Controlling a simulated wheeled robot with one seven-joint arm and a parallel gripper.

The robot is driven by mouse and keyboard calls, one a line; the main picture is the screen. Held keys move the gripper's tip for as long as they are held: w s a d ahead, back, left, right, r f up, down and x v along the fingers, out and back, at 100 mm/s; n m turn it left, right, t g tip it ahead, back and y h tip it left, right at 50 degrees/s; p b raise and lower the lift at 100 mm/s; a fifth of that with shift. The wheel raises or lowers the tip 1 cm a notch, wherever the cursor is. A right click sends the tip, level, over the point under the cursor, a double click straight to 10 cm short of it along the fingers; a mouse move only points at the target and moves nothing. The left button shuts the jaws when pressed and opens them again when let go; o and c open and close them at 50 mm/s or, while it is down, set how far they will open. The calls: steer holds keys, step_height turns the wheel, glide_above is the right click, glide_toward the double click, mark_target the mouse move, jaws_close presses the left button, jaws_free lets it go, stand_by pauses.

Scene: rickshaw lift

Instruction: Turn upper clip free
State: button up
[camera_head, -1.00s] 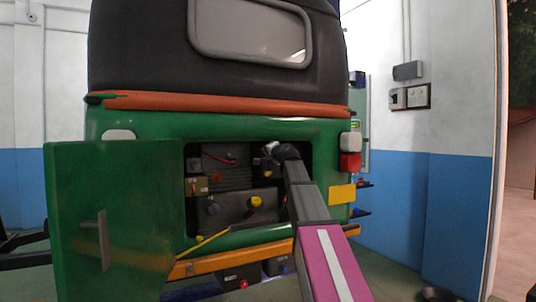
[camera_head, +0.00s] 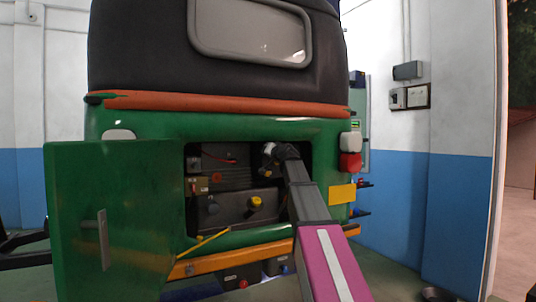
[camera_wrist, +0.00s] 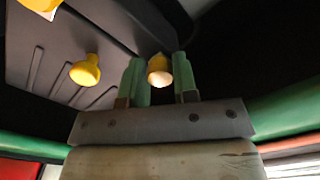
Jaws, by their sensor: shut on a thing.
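In the wrist view, a yellow clip (camera_wrist: 159,64) with a pale, rounded end sits between the two green fingers of my gripper (camera_wrist: 158,80). The gripper is shut on it. A second yellow clip (camera_wrist: 86,70) stands apart to the left on the dark ribbed panel (camera_wrist: 40,55). Part of another yellow piece (camera_wrist: 40,4) shows at the top left edge. In the head view my gripper (camera_head: 268,152) is inside the upper right of the rear compartment. My arm hides that side, and the held clip cannot be made out there. I cannot tell how far it is turned.
The green compartment door (camera_head: 115,220) hangs open to the left of the green rickshaw (camera_head: 225,128). In the compartment are a yellow knob (camera_head: 256,202) and a small tan box (camera_head: 199,186). A yellow bar (camera_head: 204,242) slants at its lower edge. Open floor lies to the right.

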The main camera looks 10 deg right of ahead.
steer(key=o, duration=0.9)
steer(key=shift+o, duration=0.2)
steer(key=shift+s, duration=0.15)
steer(key=v, duration=1)
steer(key=shift+s+d, duration=0.15)
steer(key=shift+s, duration=0.15)
